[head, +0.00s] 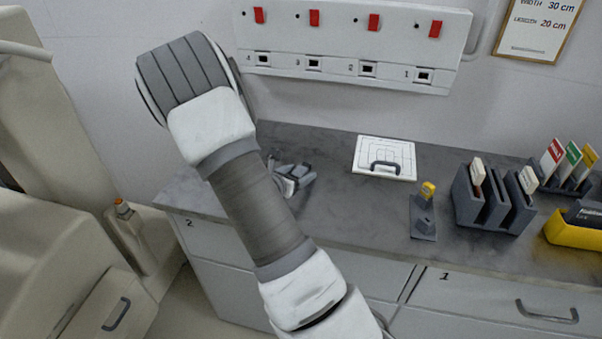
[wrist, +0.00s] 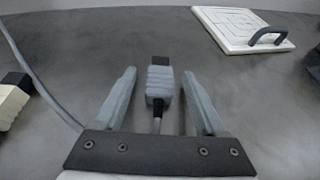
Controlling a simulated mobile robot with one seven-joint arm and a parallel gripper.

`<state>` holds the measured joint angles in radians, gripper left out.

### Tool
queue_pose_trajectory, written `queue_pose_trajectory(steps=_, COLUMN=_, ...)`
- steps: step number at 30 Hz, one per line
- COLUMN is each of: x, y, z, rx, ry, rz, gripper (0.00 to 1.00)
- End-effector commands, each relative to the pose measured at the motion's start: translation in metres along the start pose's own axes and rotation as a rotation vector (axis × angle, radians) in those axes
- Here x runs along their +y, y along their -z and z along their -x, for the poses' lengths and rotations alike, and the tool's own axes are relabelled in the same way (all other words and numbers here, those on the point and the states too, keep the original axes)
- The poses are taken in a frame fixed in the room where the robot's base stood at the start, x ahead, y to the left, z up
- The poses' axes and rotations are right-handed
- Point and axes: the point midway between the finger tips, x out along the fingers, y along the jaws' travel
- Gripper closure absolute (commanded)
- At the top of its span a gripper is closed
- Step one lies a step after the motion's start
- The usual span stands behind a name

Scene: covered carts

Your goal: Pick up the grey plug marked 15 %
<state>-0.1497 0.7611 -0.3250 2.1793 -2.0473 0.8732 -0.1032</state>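A grey plug (wrist: 159,80) lies on the dark counter in the wrist view, with a dark section and a thin cord on its near side. I cannot read any marking on it. My gripper (wrist: 158,85) is open, with one finger on each side of the plug and a visible gap on both sides. I cannot tell its height above the counter. In the head view my gripper (head: 291,180) is low over the counter's left part, partly hidden by my arm, and the plug cannot be made out clearly there.
A cream block with a black end (wrist: 14,97) and a grey cable (wrist: 38,75) lie left of my gripper. A white panel with a handle (head: 385,158) lies behind right. A yellow-topped stand (head: 424,215), a grey rack (head: 490,208) and a yellow tray (head: 572,232) stand further right.

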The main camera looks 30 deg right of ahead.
Motion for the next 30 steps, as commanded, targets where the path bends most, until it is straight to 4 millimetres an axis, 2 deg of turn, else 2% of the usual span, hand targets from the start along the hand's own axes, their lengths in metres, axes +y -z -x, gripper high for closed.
queue_pose_trajectory(steps=1, x=0.0, y=0.0, z=0.0, rx=0.0, ry=0.0, rz=0.0, gripper=0.35)
queue_pose_trajectory(steps=12, x=0.0, y=0.0, z=0.001, rx=0.0, ry=0.0, rz=0.0, gripper=1.0)
queue_pose_trajectory(steps=23, x=0.0, y=-0.001, z=0.001, rx=-0.001, ry=0.0, rz=-0.001, gripper=1.0)
queue_pose_trajectory(steps=30, x=0.0, y=-0.018, z=0.008, rx=-0.002, ry=0.0, rz=-0.003, gripper=1.0)
